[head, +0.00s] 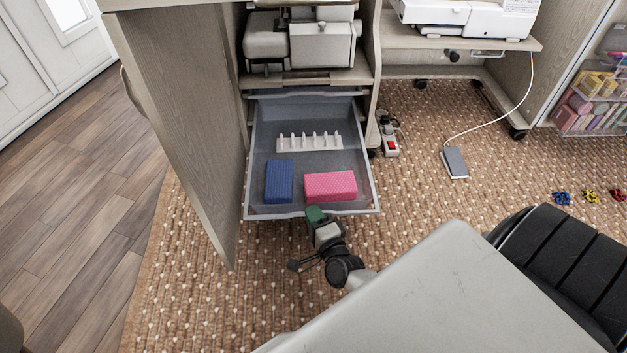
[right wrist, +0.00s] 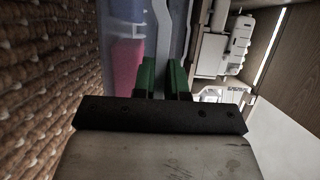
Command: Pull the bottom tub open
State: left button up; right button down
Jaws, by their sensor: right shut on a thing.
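The bottom tub (head: 365,160) is a grey open tray pulled out from under the cabinet in the head view. It holds a blue block (head: 279,181), a pink block (head: 330,186) and a white pegged rack (head: 310,142). My right gripper (head: 314,213) is at the middle of the tub's front rim. In the right wrist view its green fingers (right wrist: 163,78) are shut on the pale rim of the tub (right wrist: 162,30), one on each side. My left gripper is not in view.
An open cabinet door (head: 185,110) stands left of the tub. A sewing machine (head: 300,40) sits on the shelf above. A power strip (head: 389,140) and a foot pedal (head: 455,163) lie on the rug to the right. A black slatted seat (head: 560,265) is at lower right.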

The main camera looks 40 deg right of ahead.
dwell(0.3)
jog(key=c, duration=1.2)
grip_release()
jog(key=shift+o, duration=0.2)
jog(key=shift+r, duration=0.1)
